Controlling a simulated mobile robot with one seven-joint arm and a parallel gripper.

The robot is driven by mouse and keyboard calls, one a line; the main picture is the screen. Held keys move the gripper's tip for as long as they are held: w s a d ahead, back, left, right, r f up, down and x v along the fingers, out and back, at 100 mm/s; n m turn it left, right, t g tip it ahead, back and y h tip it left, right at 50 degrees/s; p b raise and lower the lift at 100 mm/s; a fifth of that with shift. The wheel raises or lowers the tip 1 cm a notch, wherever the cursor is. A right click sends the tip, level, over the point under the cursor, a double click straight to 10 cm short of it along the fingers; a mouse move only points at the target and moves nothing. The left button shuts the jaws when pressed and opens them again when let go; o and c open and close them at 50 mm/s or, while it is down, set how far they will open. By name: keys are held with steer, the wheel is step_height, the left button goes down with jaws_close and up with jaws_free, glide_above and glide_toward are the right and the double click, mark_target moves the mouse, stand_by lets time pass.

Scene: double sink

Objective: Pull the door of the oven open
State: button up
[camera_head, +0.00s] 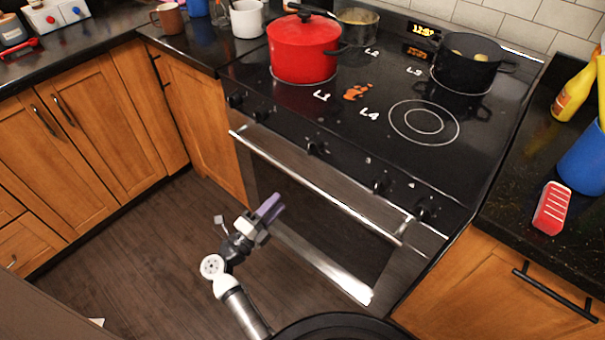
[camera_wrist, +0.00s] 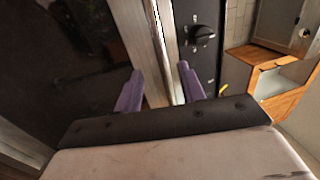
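The oven door (camera_head: 318,212) is shut, with a dark glass panel and steel trim. Its long metal handle (camera_head: 310,184) runs along the top of the door, below the knobs. My gripper (camera_head: 272,208) is in front of the door's left half and appears below the handle in the head view. In the wrist view my gripper (camera_wrist: 160,80) is open, with its purple fingers apart. The handle (camera_wrist: 158,38) runs through the gap between the fingers in that view. I cannot tell whether the fingers reach around it. The door's dark glass (camera_wrist: 80,60) fills the left side.
A red pot (camera_head: 303,50) and a black pot (camera_head: 468,62) stand on the cooktop (camera_head: 390,85). A knob (camera_wrist: 203,35) shows close in the wrist view. Wooden cabinets (camera_head: 85,140) flank the oven. The dark floor (camera_head: 130,250) before it is clear.

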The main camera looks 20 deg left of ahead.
mark_target(299, 178)
steer(key=p+x, duration=0.2)
steer(key=x, duration=0.8)
steer(key=shift+w+r, duration=0.15)
steer(key=shift+w, duration=0.25)
jaws_close()
